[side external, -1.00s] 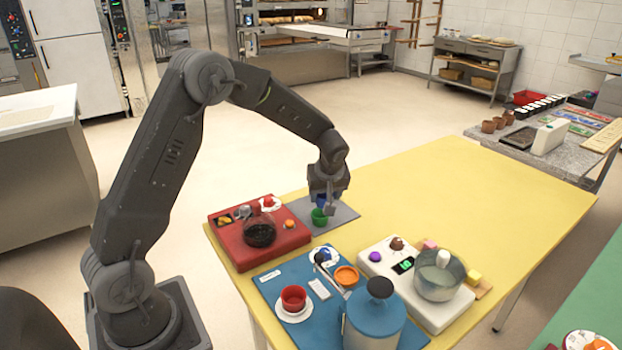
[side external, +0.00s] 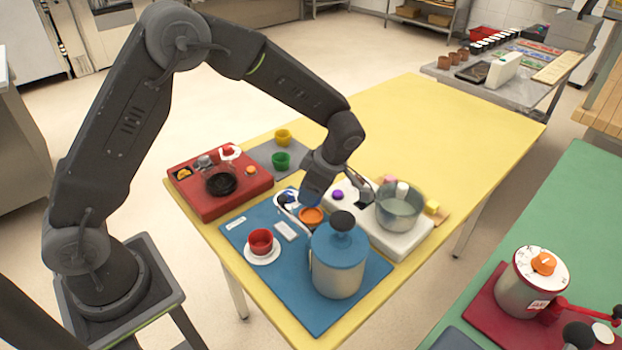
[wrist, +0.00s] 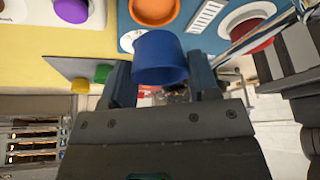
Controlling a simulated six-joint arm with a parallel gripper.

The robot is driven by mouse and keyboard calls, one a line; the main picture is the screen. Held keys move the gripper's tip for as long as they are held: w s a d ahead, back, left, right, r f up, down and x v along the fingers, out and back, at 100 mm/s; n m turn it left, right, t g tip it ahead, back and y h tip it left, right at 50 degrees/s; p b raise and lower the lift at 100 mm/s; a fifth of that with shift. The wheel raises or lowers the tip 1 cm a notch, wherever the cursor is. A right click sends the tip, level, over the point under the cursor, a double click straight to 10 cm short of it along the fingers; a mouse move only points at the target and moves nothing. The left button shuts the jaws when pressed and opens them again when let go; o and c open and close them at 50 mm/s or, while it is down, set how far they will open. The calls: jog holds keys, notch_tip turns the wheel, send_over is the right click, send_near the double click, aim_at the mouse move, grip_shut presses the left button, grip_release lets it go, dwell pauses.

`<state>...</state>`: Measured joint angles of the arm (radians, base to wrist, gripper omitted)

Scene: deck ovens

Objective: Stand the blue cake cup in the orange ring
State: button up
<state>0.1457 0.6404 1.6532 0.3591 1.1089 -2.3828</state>
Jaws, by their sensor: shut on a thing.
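The blue cake cup (wrist: 160,57) is held between the two fingers of my gripper (wrist: 161,76) in the wrist view. My gripper also shows in the side view (side external: 316,188), low over the blue board, and mostly hides the cup there. The orange ring (side external: 312,216) lies on the blue board just in front of my gripper. In the wrist view the orange ring (wrist: 155,9) shows at the top edge, just past the cup and partly cut off. The cup looks apart from the ring.
The blue board (side external: 312,314) also holds a blue-lidded canister (side external: 338,262) and a red cup (side external: 260,242) on a saucer. A white board with a glass pot (side external: 399,208) is at right. Green (side external: 281,160) and yellow (side external: 283,136) cups stand on a grey mat.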

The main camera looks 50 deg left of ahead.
jog(key=shift+f, duration=2.1)
jog(key=shift+f, duration=0.5)
jog(key=o, duration=0.6)
jog(key=v, duration=1.1)
dwell(0.4)
